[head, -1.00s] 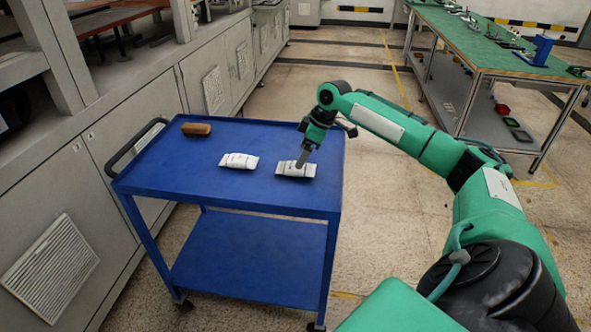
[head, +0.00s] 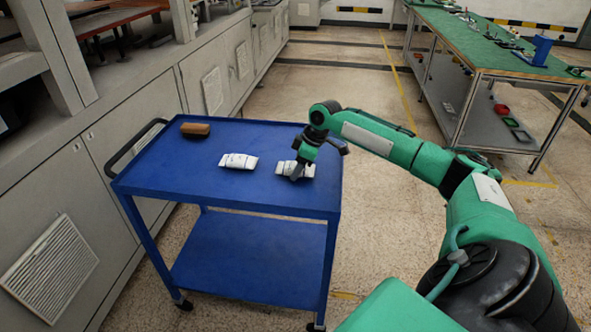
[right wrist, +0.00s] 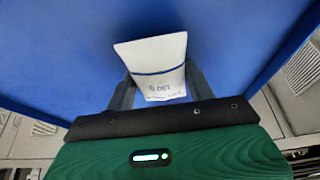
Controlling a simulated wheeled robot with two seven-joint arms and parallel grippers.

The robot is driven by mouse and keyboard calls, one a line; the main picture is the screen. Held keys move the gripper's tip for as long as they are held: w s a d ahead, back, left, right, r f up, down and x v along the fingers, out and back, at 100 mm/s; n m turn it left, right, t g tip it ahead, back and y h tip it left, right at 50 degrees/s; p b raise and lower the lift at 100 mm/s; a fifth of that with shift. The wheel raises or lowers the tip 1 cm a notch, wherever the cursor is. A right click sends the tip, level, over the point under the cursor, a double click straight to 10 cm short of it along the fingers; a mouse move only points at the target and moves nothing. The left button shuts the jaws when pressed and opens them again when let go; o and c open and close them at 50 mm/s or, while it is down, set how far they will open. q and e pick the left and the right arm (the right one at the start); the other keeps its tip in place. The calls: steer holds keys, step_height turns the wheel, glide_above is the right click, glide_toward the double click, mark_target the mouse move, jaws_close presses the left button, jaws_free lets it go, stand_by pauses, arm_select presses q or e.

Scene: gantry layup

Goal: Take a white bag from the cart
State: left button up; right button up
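Two white bags lie on the blue cart's top (head: 215,192). One white bag (head: 238,161) is near the middle, with nothing touching it. The other white bag (head: 308,170) is near the right edge, partly covered by my right gripper (head: 296,175). In the right wrist view this bag (right wrist: 155,62), with a blue stripe and print, lies between the fingers of my right gripper (right wrist: 160,92). The fingers are spread, one on each side of its near end. The bag appears to rest on the cart. My left gripper is not in view.
A brown object (head: 195,129) lies at the cart's back left corner. The cart has a black handle (head: 137,148) and an empty lower shelf (head: 250,258). Grey cabinets (head: 75,205) stand to the left. A green-topped workbench (head: 480,45) stands at the back right.

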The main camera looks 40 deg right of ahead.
steer(key=shift+c, duration=0.6)
steer(key=shift+r, duration=0.1)
